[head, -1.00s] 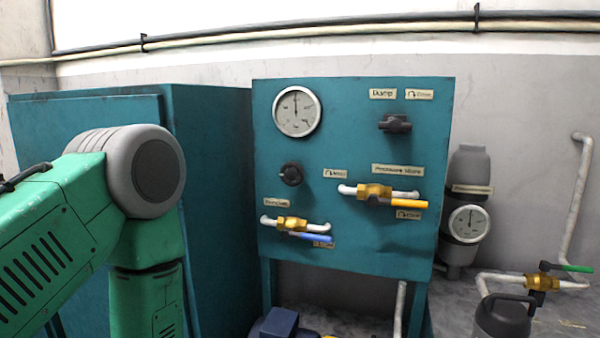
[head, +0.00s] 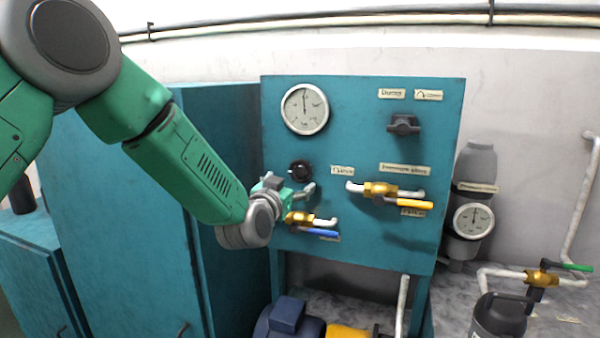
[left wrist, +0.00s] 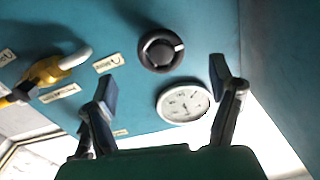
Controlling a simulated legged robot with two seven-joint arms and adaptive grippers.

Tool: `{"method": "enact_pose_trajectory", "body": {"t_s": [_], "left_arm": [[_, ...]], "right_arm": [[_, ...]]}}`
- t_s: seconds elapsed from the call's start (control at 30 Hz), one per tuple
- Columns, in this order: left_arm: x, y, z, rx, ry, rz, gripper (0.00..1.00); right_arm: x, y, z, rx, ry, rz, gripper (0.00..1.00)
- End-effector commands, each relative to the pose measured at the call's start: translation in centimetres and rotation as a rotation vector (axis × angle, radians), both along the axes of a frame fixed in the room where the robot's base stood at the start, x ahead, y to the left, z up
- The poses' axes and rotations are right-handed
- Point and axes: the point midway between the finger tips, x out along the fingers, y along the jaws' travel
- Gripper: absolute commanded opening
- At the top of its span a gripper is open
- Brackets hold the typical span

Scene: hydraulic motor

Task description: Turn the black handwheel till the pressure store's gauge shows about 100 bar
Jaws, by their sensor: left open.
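The black handwheel (head: 300,171) is a round knob on the teal panel, below the large dial. In the left wrist view the handwheel (left wrist: 160,50) shows whole, with a pale mark on its rim. My left gripper (head: 297,187) is open and empty, just in front of and slightly below the handwheel, with no visible contact. In the left wrist view its fingers (left wrist: 163,86) are spread wide, with the handwheel beyond their tips. The pressure store's gauge (head: 473,220) is on the grey cylinder (head: 477,165); its needle points roughly up, the figures too small to read. My right gripper is out of view.
The panel (head: 345,110) carries a large gauge (head: 305,109), a black dump knob (head: 403,124), and brass valves with orange (head: 414,203) and blue (head: 320,232) levers. The blue-lever valve sits close below my gripper. A teal cabinet (head: 110,220) stands left.

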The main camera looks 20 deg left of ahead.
Motion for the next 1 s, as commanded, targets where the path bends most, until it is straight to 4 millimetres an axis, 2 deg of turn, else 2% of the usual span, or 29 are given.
{"method": "enact_pose_trajectory", "body": {"t_s": [0.1, 0.33, 0.5, 0.8, 0.83, 0.97, 1.0], "left_arm": [[2.6, -0.1, 0.0, -0.001, 0.001, 0.000, 0.77], [6.0, -0.2, 0.0, 0.000, 0.000, 0.000, 0.77], [7.1, -0.3, 0.0, 0.000, 0.001, -0.001, 0.77], [7.3, -0.3, 0.0, 0.000, 0.001, -0.001, 0.77], [7.3, -0.3, 0.0, 0.000, 0.001, -0.001, 0.73], [7.3, -0.3, 0.0, 0.000, 0.001, -0.001, 0.27], [7.3, -0.3, 0.0, 0.000, 0.001, -0.001, 0.26]], "right_arm": [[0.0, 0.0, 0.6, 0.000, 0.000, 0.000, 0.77], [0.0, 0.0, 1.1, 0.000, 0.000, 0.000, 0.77], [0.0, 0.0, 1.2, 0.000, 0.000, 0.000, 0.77], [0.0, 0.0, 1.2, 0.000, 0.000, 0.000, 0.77], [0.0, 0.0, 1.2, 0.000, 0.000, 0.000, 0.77], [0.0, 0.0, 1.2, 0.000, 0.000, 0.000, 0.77], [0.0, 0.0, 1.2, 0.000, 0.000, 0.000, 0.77]]}}
